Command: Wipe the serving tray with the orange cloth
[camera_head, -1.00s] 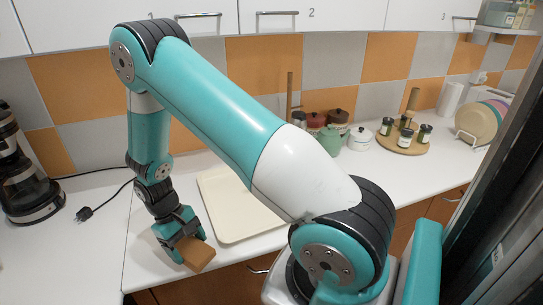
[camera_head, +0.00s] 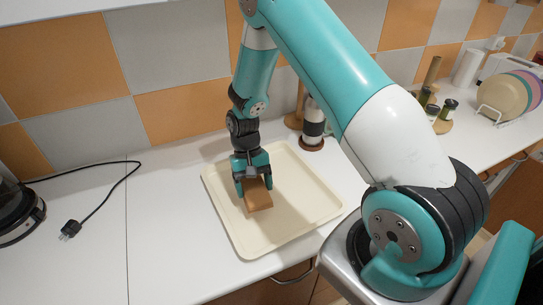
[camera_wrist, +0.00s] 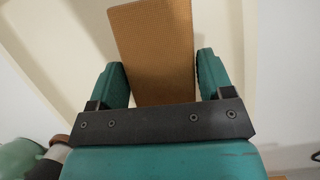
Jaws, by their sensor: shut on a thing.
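The orange cloth (camera_head: 258,196) looks like a flat brown-orange block and is held between the fingers of my gripper (camera_head: 253,185). In the wrist view the cloth (camera_wrist: 155,50) stands out between the two teal fingers of my gripper (camera_wrist: 158,82). The cream serving tray (camera_head: 310,215) lies on the white counter, with a raised rim. My gripper points down over the left-middle part of the tray. I cannot tell whether the cloth touches the tray floor. The arm hides part of the tray's back edge.
A dark pepper-mill-like container (camera_head: 313,125) stands just behind the tray. A black plug and cable (camera_head: 72,229) lie on the counter at left. A plate rack (camera_head: 505,98) and small jars (camera_head: 440,108) stand at right.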

